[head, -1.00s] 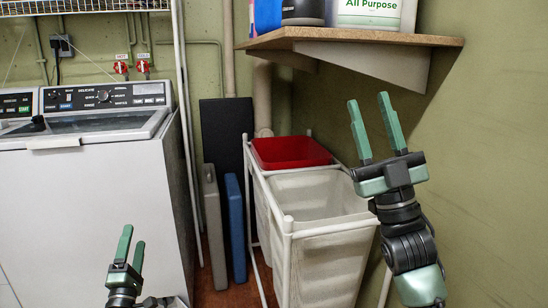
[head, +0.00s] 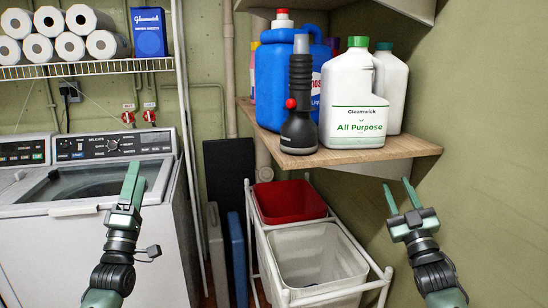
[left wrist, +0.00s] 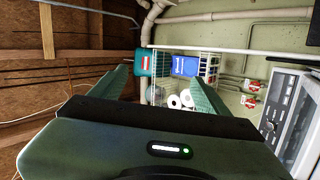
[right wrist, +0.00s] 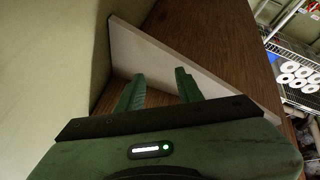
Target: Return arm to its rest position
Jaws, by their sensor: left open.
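My left gripper (head: 133,182) is raised in front of the washing machine (head: 110,150) in the head view. In the left wrist view its two fingers (left wrist: 160,85) stand wide apart with nothing between them. My right gripper (head: 400,195) is in front of the green wall, at the right of the corner shelf and lower in the picture. In the right wrist view its fingers (right wrist: 160,90) are apart and empty, pointing toward the shelf's brown underside and pale bracket. Neither gripper holds anything.
Below stands a laundry sorter with a red bin (head: 290,200) and a white bin (head: 318,268). A wire rack (head: 80,68) holds paper rolls.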

